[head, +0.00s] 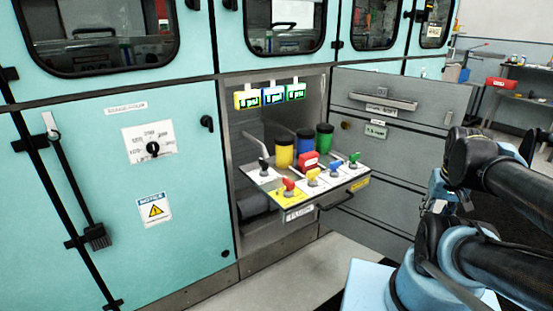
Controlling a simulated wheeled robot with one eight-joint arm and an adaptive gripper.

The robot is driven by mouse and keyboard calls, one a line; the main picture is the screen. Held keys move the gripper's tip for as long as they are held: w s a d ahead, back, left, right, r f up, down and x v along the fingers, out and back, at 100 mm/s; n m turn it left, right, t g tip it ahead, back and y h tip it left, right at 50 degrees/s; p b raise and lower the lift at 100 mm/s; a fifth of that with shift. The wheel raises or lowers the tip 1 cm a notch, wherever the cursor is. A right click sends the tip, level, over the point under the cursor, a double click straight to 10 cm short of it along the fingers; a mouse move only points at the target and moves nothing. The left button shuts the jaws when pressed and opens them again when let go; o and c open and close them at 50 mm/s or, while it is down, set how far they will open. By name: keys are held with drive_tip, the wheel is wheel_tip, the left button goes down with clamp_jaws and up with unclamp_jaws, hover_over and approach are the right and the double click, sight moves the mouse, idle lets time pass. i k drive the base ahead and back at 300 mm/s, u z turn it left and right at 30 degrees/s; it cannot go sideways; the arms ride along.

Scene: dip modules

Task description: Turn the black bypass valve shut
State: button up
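A black-handled valve (263,164) stands at the back left of a white pulled-out panel (337,182); I take it for the bypass valve. Its handle sticks up and tilts to the left. Along the panel's front are valves with red (288,184), yellow (312,175), blue (336,167) and green (354,158) handles. My arm is folded at the right. My gripper (442,192) seems to be the small grey end by the dark links, partly hidden, well away from the valve. Its fingers cannot be made out.
Lit displays (273,95) hang above. An open grey door (397,137) borders the bay at the right. The floor in front (290,281) is clear.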

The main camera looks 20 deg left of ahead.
sight(265, 165)
drive_tip(key=z, duration=1.65)
drive_tip(key=k, duration=0.25)
drive_tip(key=u, duration=2.95)
